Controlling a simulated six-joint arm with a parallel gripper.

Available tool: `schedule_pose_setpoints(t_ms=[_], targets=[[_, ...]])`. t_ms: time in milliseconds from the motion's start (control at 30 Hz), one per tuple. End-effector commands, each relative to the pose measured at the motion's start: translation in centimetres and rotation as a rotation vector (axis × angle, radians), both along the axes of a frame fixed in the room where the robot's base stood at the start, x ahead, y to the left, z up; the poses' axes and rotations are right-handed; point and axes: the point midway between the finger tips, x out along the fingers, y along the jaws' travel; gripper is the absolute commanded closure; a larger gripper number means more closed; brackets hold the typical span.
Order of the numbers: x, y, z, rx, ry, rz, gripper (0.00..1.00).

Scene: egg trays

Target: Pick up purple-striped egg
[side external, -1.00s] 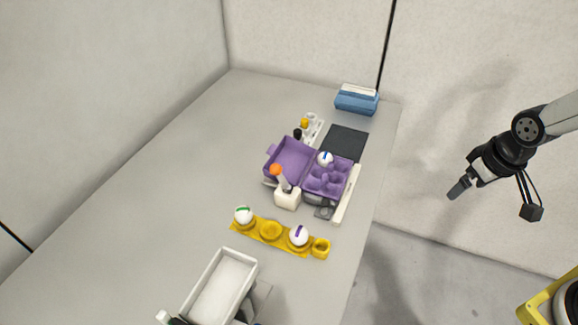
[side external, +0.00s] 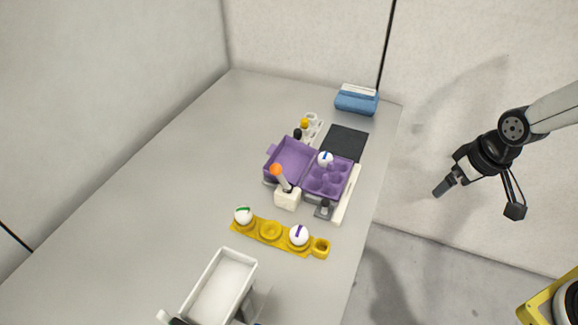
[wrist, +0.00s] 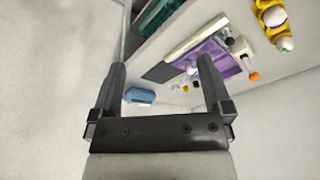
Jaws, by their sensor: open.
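The purple-striped egg (side external: 299,235) is white with a purple band. It sits in a cup of the yellow egg holder (side external: 285,242), towards its right end. A white egg with a green stripe (side external: 243,215) sits at the holder's left end. A blue-striped egg (side external: 325,159) sits in the purple egg carton (side external: 333,189). My gripper (side external: 440,191) is off the table's right edge, right of the holder and apart from every egg. In the wrist view my gripper (wrist: 160,75) has its fingers wide apart with nothing between them. The yellow holder (wrist: 262,6) shows at the top right there.
A white block with an orange-topped item (side external: 287,199) stands between carton and holder. A white tray (side external: 222,288) lies at the front. A black mat (side external: 346,142) and blue box (side external: 357,100) are at the back. The table's left part is clear.

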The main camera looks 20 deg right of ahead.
Motion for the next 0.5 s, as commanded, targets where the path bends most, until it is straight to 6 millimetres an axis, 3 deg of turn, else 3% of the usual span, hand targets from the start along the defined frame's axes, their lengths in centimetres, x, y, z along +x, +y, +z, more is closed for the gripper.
schedule_pose_setpoints(t_ms=[300,500], targets=[[5.2,8.6,-1.9,0.087,-0.117,0.092,0.0],[7.5,14.8,-3.9,0.102,-0.195,0.131,0.0]])
